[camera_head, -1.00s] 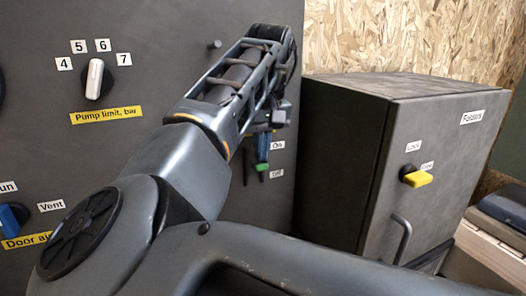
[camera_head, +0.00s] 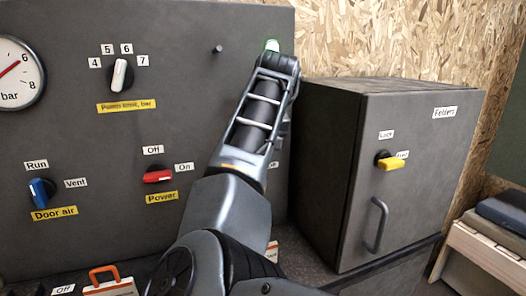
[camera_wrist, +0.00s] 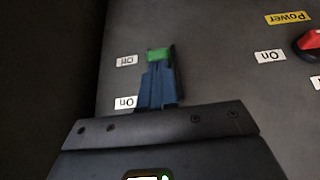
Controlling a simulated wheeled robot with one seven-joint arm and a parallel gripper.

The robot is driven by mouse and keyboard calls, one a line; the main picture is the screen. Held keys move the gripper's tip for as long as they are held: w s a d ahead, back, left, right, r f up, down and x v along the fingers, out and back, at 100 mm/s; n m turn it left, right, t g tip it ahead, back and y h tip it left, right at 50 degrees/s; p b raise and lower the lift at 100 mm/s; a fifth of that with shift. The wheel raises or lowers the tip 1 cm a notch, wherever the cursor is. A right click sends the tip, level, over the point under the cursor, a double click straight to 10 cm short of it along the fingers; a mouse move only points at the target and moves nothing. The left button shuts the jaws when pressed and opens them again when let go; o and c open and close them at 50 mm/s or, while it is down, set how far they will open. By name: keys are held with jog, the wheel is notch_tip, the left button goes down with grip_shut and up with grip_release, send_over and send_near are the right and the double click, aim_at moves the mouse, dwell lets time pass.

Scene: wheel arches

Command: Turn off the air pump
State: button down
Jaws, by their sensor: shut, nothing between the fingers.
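In the wrist view, my gripper (camera_wrist: 158,72) is shut, its narrow blue fingers pointing at the grey panel. A small green piece (camera_wrist: 158,55), which looks like a switch handle, shows at the fingertips. It is level with the upside-down Off label (camera_wrist: 126,60); the On label (camera_wrist: 125,102) is nearer my gripper's body. I cannot tell whether fingers and green piece touch. No air pump name is readable here. In the head view, my forearm hides the gripper and this switch.
The grey panel (camera_head: 90,140) carries a red Power knob (camera_head: 158,176), a blue Door air knob (camera_head: 42,191), a white pump limit knob (camera_head: 122,75) and a gauge (camera_head: 15,75). A dark cabinet (camera_head: 345,200) with a yellow latch (camera_head: 391,163) stands close on the right of my arm.

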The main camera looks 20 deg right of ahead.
jog(key=shift+s+f+t, duration=0.3)
jog(key=shift+f+t, duration=0.2)
jog(key=shift+r, duration=0.2)
jog(key=shift+r+p, duration=0.65)
jog(key=shift+p, duration=0.1)
